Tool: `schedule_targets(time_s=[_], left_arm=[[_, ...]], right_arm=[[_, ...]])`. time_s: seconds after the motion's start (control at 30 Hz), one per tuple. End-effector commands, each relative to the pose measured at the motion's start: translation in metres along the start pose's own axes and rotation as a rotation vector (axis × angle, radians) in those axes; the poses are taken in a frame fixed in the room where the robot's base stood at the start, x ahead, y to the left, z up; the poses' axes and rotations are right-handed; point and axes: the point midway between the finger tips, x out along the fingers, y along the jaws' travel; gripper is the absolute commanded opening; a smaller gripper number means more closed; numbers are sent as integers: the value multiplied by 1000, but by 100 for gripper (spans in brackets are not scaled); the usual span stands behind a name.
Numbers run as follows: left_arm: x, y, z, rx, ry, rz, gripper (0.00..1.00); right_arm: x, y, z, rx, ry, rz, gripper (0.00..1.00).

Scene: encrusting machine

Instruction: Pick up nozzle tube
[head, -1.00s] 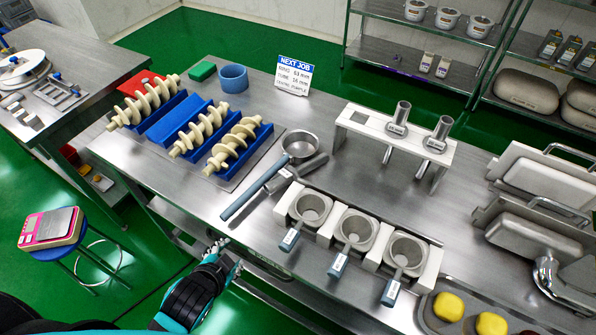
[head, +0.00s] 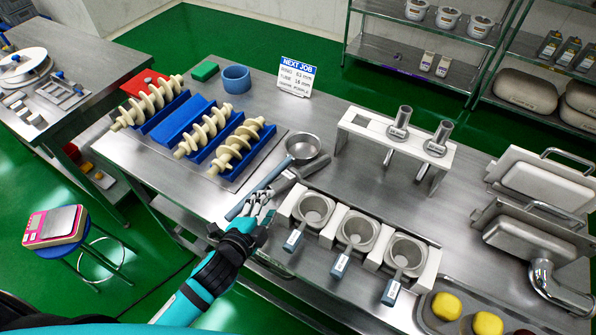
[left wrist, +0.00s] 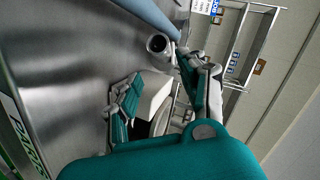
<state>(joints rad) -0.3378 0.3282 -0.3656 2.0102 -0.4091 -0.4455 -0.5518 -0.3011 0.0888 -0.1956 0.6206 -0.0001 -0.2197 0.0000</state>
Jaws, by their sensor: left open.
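A grey metal nozzle tube (head: 295,172) with a label lies on the steel table, beside the blue-handled round pan (head: 303,147). Its round open end (left wrist: 157,43) shows in the left wrist view, beyond and between my fingers. My left gripper (head: 262,203) is at the tube's near end, open, with the fingers spread in the left wrist view (left wrist: 160,85). I cannot tell whether a finger touches the tube. Two more labelled tubes (head: 400,120) (head: 440,136) stand upright in the white rack (head: 352,126). My right gripper is not in view.
The pan's blue handle (head: 262,180) runs close along the tube. Cream screws (head: 235,147) lie in blue cradles (head: 265,135) at the left. A sign (head: 295,77) stands behind.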

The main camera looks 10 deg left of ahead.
Motion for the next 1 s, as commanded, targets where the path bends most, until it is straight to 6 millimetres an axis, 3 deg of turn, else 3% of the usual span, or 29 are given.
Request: schedule_targets(time_s=[0.1,0.37,0.63,0.97,1.0], left_arm=[[19,-2,0,0,-1,-1,42],[37,-3,0,-1,-1,0,42],[74,-4,3,-2,-1,1,42],[81,-3,3,-1,0,1,42],[81,-3,3,-1,0,1,38]], right_arm=[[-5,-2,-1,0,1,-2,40],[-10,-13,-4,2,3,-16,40],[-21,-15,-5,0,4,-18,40],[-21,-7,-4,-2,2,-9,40],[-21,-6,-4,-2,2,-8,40]])
